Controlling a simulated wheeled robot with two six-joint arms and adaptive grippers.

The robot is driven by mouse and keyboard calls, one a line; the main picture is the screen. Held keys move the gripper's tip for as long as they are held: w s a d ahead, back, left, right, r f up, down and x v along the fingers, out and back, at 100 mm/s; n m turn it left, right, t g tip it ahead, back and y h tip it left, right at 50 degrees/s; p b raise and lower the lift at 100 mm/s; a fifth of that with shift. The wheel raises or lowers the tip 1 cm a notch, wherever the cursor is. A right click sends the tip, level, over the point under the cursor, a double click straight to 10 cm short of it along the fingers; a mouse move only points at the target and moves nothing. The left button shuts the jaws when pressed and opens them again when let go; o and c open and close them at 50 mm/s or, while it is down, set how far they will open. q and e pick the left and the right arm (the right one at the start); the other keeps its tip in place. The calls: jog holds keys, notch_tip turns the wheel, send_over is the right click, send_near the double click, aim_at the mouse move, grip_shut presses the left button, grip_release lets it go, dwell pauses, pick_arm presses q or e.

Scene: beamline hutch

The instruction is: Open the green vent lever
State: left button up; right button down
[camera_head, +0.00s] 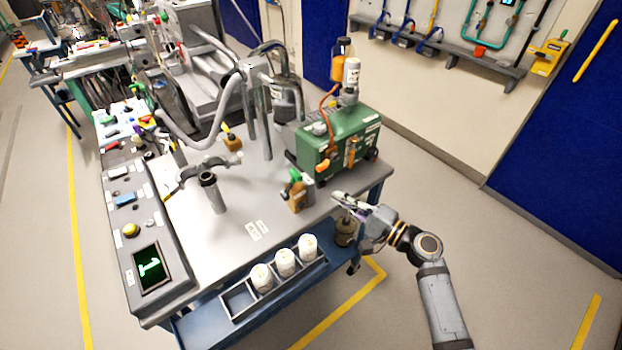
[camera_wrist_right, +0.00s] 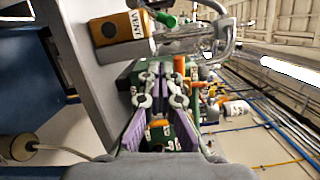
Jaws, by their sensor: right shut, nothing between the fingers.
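The vent valve (camera_head: 297,196) is a small orange-brown block at the table's right front edge, beside the green pump box. Its green lever (camera_head: 295,175) sits on top. In the right wrist view the block, marked VENT (camera_wrist_right: 112,30), is at the upper left, and the green lever (camera_wrist_right: 166,19) points right from it. My right gripper (camera_head: 340,197) is shut and empty, just right of the valve and apart from it, near the table edge. It also shows in the right wrist view (camera_wrist_right: 160,78), with the valve off to one side of its fingers. My left gripper is not seen.
The green pump box (camera_head: 315,150) with bottles on top stands behind the valve. A tray (camera_head: 238,300) with white containers lies at the table's front. A control panel (camera_head: 125,215) runs along the left. The floor right of the table is clear.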

jog(key=shift+s+a+r, duration=0.1)
jog(key=shift+a+r, duration=0.05)
jog(key=shift+r, duration=0.55)
jog(key=p+x, duration=0.3)
jog(key=x, duration=0.7)
jog(key=shift+r, duration=0.1)
jog(key=shift+s+a+r+n, duration=0.15)
jog(key=shift+a+r+n, duration=0.05)
jog(key=shift+n, duration=0.4)
jog(key=shift+r, duration=0.1)
